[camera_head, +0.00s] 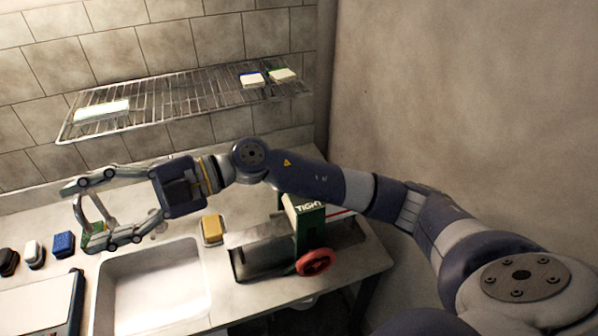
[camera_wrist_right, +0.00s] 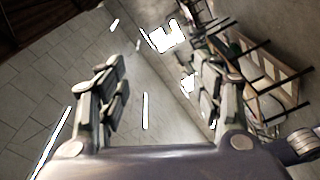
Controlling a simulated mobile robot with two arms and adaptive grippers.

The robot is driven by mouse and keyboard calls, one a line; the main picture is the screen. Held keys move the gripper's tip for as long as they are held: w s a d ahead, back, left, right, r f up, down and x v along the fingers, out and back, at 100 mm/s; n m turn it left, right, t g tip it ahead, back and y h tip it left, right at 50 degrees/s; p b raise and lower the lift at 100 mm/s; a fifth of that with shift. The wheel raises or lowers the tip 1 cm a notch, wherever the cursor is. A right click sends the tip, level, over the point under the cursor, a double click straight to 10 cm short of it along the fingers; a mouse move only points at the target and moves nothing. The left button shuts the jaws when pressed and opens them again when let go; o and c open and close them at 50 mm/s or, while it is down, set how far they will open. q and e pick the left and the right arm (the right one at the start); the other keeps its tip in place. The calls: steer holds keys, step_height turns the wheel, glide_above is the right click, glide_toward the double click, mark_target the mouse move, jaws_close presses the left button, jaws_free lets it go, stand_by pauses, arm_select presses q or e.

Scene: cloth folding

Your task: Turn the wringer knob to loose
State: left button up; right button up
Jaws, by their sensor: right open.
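The wringer (camera_head: 262,247) stands on the counter to the right of the sink. Its green upright carries a plate (camera_head: 308,207) reading "TIGHT". A red round knob (camera_head: 316,262) sits low on its front right side. My right gripper (camera_head: 80,213) is open at the left, above the back of the sink, well away from the wringer and knob. Its two fingers are spread and nothing shows held between them. In the right wrist view the open fingers (camera_wrist_right: 158,75) also show; I cannot make out the wringer there. My left gripper is out of view.
A wire shelf (camera_head: 180,100) with a few sponges hangs on the tiled wall above my right forearm. A sink (camera_head: 150,290) lies left of the wringer. A yellow sponge (camera_head: 212,230) sits between them. Blue (camera_head: 63,244), white and black brushes line the left counter. A faucet stands near my right gripper.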

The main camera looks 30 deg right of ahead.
steer(key=w+d+f+g+h, duration=0.1)
steer(key=w+d+f+h, duration=0.1)
steer(key=d+f+h, duration=0.4)
steer(key=w+d+f+h, duration=0.2)
steer(key=d+h, duration=0.1)
steer(key=d, duration=0.4)
steer(key=d+r+m+h, duration=0.25)
steer(key=d+h, duration=0.25)
steer(key=d, duration=0.7)
steer(key=d+r+m+h, duration=0.1)
steer(key=d+m+h, duration=0.25)
steer(key=d, duration=0.95)
steer(key=shift+n+g+h, duration=0.3)
steer(key=shift+n+h, duration=0.05)
steer(key=shift+n, duration=0.05)
steer(key=f+p, duration=0.1)
steer(key=f, duration=0.2)
steer(key=f+p, duration=0.2)
steer(key=f, duration=0.1)
steer(key=f+p, duration=0.1)
steer(key=f, duration=0.2)
steer(key=shift+w+a+f, duration=0.2)
steer(key=shift+w, duration=0.05)
steer(key=shift+f+p, duration=0.3)
steer(key=shift+f, duration=0.4)
steer(key=c, duration=1.1)
